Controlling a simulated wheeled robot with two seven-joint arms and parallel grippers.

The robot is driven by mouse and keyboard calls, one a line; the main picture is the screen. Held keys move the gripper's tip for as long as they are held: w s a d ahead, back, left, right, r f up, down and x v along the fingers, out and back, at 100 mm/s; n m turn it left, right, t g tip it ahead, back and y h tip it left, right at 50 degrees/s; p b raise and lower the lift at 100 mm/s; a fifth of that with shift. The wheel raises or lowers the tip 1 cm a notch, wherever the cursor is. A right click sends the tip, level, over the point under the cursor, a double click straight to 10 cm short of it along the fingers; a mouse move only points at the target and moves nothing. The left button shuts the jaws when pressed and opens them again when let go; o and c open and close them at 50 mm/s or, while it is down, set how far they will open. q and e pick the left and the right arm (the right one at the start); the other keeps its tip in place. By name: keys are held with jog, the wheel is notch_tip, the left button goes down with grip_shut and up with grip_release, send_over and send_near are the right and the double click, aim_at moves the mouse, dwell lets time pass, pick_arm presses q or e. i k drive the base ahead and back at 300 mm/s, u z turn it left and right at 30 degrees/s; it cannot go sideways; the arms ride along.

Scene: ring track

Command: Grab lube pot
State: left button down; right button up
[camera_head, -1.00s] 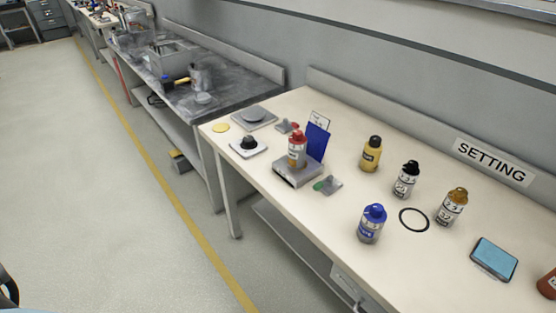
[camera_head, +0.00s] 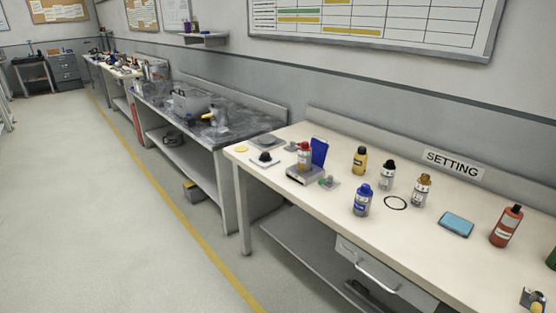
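Several bottles stand upright on the white bench (camera_head: 300,215) marked SETTING. They are a yellow bottle (camera_head: 359,161), a black-capped bottle (camera_head: 387,176), an orange-capped bottle (camera_head: 421,190), a blue-capped bottle (camera_head: 362,201) and a red bottle (camera_head: 506,226). A red-topped bottle (camera_head: 304,156) stands on a small grey block (camera_head: 304,175). A small black knob-like item (camera_head: 265,157) sits on a white plate at the bench's left end. I cannot tell which of these is the lube pot. Neither gripper is in view.
A black ring (camera_head: 395,203) and a blue pad (camera_head: 456,223) lie on the bench. A drawer with a handle (camera_head: 376,276) is under its front. A grey-topped bench (camera_head: 178,117) stands farther left. The floor (camera_head: 90,220) at left is clear, with a yellow line.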

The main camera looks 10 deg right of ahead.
aim_at(304, 158)
jog(key=u, duration=0.55)
jog(key=i, duration=1.05)
jog(key=u, duration=0.1)
